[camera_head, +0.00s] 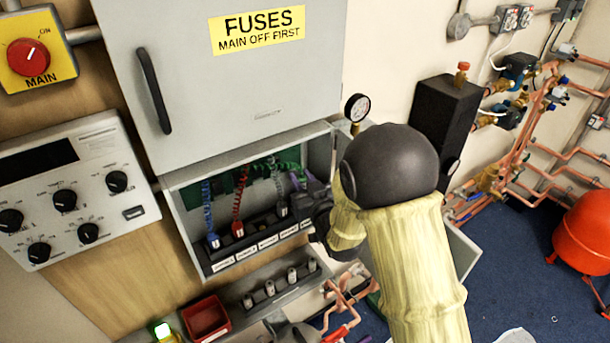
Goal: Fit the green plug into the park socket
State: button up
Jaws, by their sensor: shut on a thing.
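An open grey box (180,225) under the fuse cabinet holds a dark row of sockets (262,222) with white labels too small to read. A blue plug (213,241), a red plug (237,229) and a grey plug (282,209) stand in the row on coiled cords. A green coiled cord (262,166) runs at the back of the box toward my gripper (316,208). My gripper is at the right end of the row, largely hidden by my arm, and is shut on what seems to be the green plug. The plug itself and the park socket cannot be made out.
The fuse cabinet door (225,75) is just above the box. A ledge (235,300) with several small grey cylinders and a red bin (206,318) lie below. A pressure gauge (357,107) and a black block (443,115) stand close to my arm; copper pipes (520,165) fill the right.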

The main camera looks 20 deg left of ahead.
jog(key=shift+s, duration=0.1)
jog(key=shift+w+f, duration=0.2)
jog(key=shift+w, duration=0.05)
jog(key=shift+s+a+f+b, duration=0.2)
jog(key=shift+s+f+b, duration=0.1)
jog(key=shift+f, duration=0.15)
jog(key=shift+w+d+f, duration=0.15)
jog(key=shift+d+f, duration=0.15)
jog(key=shift+f, duration=0.4)
jog(key=shift+f+b, duration=0.25)
jog(key=shift+b, duration=0.85)
jog(key=shift+f+b, duration=1)
jog(key=shift+b, duration=0.05)
dwell(0.6)
